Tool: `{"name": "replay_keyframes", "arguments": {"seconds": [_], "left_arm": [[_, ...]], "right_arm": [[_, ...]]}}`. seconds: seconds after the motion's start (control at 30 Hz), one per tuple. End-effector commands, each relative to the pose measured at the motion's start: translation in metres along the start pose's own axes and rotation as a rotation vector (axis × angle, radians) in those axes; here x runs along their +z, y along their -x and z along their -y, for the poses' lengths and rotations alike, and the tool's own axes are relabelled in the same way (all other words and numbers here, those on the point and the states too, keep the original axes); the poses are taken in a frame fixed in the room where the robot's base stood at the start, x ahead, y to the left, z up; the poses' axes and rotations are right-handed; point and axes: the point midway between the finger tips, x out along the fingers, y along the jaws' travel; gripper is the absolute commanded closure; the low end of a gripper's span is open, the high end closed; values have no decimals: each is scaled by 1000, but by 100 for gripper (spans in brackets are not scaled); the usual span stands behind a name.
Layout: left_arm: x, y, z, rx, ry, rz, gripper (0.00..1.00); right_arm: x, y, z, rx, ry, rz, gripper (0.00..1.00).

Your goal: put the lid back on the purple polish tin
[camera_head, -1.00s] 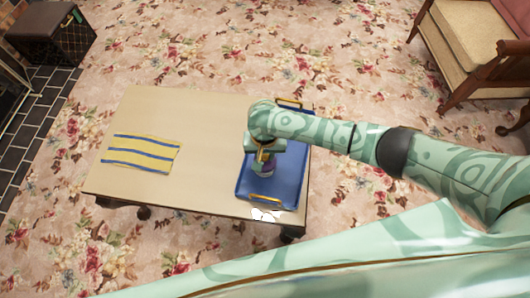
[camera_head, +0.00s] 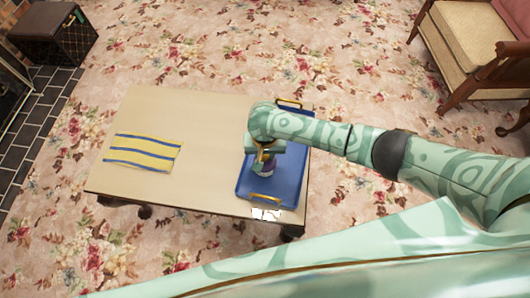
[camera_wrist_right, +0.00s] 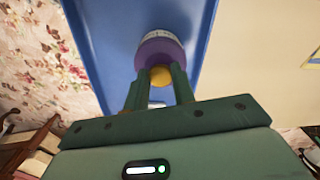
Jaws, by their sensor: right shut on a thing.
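My right gripper (camera_wrist_right: 158,88) points down over the blue tray (camera_head: 257,187), with its green fingers shut on a yellow knob (camera_wrist_right: 160,75). Beyond the knob, in the wrist view, is a round purple piece (camera_wrist_right: 160,52), seemingly the lid of the polish tin. A pale label band (camera_wrist_right: 160,33) shows past the purple. In the head view the purple tin (camera_head: 268,170) shows as a small patch below the gripper. I cannot tell whether the lid rests on the tin or there is a gap. My left gripper is out of view.
The tray has yellow handles (camera_head: 265,198) and lies on the right end of a pale wooden table (camera_head: 200,128). A yellow cloth with blue stripes (camera_head: 143,153) lies at the left. The table between them is clear. An armchair (camera_head: 465,55) stands at the upper right.

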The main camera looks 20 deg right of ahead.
Motion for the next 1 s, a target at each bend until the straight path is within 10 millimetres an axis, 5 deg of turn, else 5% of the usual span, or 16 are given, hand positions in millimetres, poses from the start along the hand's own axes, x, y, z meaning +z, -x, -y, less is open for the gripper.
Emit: {"name": "replay_keyframes", "arguments": {"seconds": [1.0], "left_arm": [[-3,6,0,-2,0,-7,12]], "right_arm": [[-1,-1,0,0,0,0,96]]}}
